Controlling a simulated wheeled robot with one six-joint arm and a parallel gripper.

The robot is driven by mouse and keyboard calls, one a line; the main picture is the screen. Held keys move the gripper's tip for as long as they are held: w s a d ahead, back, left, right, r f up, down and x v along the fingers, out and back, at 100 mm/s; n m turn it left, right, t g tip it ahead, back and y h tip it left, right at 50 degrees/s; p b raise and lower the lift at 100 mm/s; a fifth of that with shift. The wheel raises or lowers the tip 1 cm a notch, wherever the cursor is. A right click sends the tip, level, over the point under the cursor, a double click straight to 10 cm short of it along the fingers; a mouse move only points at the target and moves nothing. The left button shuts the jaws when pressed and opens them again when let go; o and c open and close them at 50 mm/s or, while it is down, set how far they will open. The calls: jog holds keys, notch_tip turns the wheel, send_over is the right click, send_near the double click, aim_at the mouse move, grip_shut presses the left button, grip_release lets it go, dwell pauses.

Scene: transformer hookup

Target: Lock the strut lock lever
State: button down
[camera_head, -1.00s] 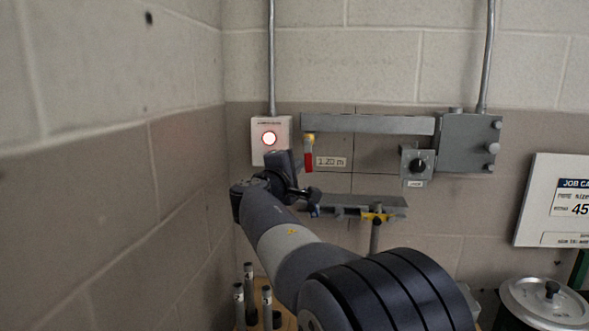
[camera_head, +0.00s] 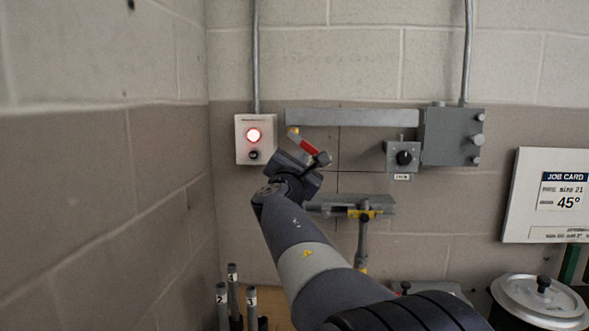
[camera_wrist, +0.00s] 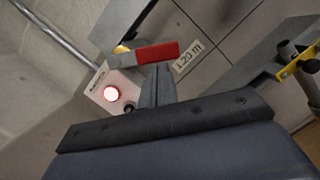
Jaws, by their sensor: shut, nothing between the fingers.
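A red-handled lever (camera_head: 303,143) hangs from a yellow pivot (camera_head: 293,131) under the left end of a long grey wall bar (camera_head: 350,117). It slants down to the right. In the wrist view its red grip (camera_wrist: 157,53) lies just beyond the fingertips. My gripper (camera_head: 318,160) is shut and empty, at the lower end of the lever. In the wrist view my shut fingers (camera_wrist: 158,72) end close under the red grip; whether they touch it I cannot tell. My gripper hides the lever's lower end in the head view.
A white box with a lit red lamp (camera_head: 253,135) is on the wall left of the lever. A grey knob box (camera_head: 404,157) and a larger grey box (camera_head: 452,136) are at right. A grey shelf on a post (camera_head: 345,205) stands below. Numbered rods (camera_head: 233,290) stand at lower left.

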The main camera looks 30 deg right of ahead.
jog(key=n, duration=0.2)
jog(key=d+r+n+t+y, duration=0.1)
jog(key=n, duration=0.1)
jog(key=s+r+n+b, duration=0.1)
jog(key=n, duration=0.1)
jog(key=shift+s+d+n+t+y, duration=0.1)
jog(key=shift+d+n+t+y, duration=0.2)
jog(key=shift+d+n+t, duration=0.1)
jog(key=shift+r, duration=0.1)
jog(key=shift+s+d+r, duration=0.1)
jog(key=shift+r, duration=0.05)
jog(key=shift+f+b, duration=0.45)
jog(key=shift+f, duration=0.1)
jog(key=b, duration=0.4)
send_near(312, 149)
jog(key=f, duration=0.1)
jog(key=s+f, duration=0.1)
jog(key=s+a+f, duration=0.1)
jog(key=shift+f, duration=0.35)
jog(key=shift+w, duration=0.1)
